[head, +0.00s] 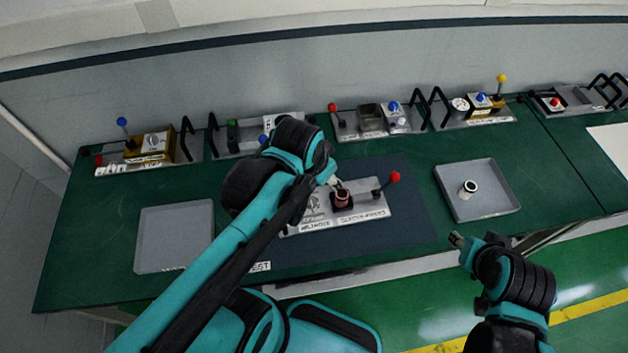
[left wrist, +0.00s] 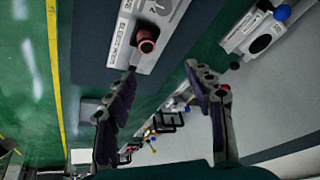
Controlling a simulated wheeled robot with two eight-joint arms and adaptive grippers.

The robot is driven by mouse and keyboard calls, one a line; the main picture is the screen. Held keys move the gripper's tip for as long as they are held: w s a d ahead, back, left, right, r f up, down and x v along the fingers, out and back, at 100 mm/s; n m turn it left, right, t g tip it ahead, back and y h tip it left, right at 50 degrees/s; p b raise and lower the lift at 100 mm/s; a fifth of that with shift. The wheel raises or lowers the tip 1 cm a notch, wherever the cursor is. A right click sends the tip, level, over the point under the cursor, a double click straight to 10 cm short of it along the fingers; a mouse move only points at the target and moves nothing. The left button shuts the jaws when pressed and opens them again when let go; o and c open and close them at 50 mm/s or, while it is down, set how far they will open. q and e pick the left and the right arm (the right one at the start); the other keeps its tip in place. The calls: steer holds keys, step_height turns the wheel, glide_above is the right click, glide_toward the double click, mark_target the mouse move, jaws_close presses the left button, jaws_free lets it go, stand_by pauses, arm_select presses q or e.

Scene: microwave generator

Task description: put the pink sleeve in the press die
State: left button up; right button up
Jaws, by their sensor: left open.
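The pink sleeve (head: 343,196) stands in or on the dark press die (head: 342,204) on a light fixture plate (head: 372,211); how deep it sits I cannot tell. In the left wrist view the sleeve (left wrist: 147,46) shows its open end, with the dark die around or under it. My left gripper (head: 335,183) is over the plate, just behind the sleeve. In the wrist view its fingers (left wrist: 161,72) are spread with nothing between them, one tip close to the sleeve. My right gripper (head: 457,240) is off the table's front edge; its jaws are too small to read.
A red-knobbed lever (head: 393,178) rises at the plate's right. A grey tray (head: 506,206) at right holds a white sleeve (head: 468,189). An empty grey tray (head: 174,240) lies at left. Several fixtures with levers and handles line the back edge.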

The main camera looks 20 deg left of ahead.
arm_select(q)
steer(key=s+n+t, duration=0.1)
steer(key=s+a+n+t, duration=0.1)
steer(key=s+n, duration=0.1)
steer(key=shift+a, duration=0.1)
steer(key=shift+w, duration=0.1)
step_height(320, 180, down, 10)
steer(key=b, duration=1)
steer(key=shift+f, duration=0.15)
stand_by(0.3)
